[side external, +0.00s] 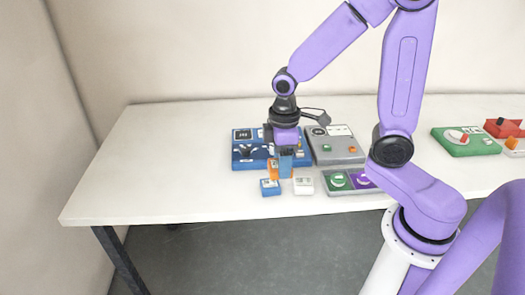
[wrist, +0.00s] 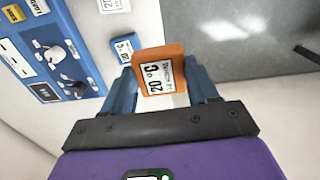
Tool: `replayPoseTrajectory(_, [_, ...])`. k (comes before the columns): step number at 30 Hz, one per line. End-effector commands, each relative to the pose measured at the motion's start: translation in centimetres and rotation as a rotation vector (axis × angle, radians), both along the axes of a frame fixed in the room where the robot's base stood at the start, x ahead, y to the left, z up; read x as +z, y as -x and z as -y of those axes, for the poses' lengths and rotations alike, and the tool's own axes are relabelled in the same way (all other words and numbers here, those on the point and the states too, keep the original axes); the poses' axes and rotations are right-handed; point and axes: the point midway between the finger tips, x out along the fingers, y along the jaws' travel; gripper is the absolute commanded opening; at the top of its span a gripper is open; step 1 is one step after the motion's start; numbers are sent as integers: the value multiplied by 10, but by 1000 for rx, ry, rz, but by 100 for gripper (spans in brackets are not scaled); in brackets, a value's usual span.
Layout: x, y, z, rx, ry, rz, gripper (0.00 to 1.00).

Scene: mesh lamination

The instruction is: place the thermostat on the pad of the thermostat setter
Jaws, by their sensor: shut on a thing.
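A blue machine with knobs (wrist: 52,60), seemingly the thermostat setter, is at the left in the wrist view. In the side external view this blue machine (side external: 240,160) is partly behind my gripper. Its pad cannot be made out.
A small blue block (side external: 270,187) and a white block (side external: 303,186) stand in front. A grey machine (side external: 345,152) is right of the blue one. A panel with green and purple parts (side external: 338,181) lies near the front edge. The table's left (side external: 150,160) is clear.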

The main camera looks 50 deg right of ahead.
Motion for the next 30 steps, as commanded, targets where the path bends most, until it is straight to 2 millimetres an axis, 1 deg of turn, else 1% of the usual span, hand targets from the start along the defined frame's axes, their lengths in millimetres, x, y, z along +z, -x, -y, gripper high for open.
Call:
replayPoseTrajectory(4, [7,-31,12,-12,-1,2,26])
replayPoseTrajectory(7, [12,-61,28,-19,-1,2,26])
replayPoseTrajectory(9, [16,-81,43,-24,-1,2,26])
replayPoseTrajectory(11, [19,-97,58,-27,-1,2,26])
replayPoseTrajectory(12, [21,-106,68,-29,0,1,26])
replayPoseTrajectory(15, [25,-126,93,-31,-1,1,26])
replayPoseTrajectory(18, [27,-140,115,-32,-1,1,26])
replayPoseTrajectory(21, [29,-148,131,-33,-1,1,26])
replayPoseTrajectory(26, [29,-157,144,-31,-1,1,26])
replayPoseTrajectory(30, [21,-174,148,-30,-1,-1,26])
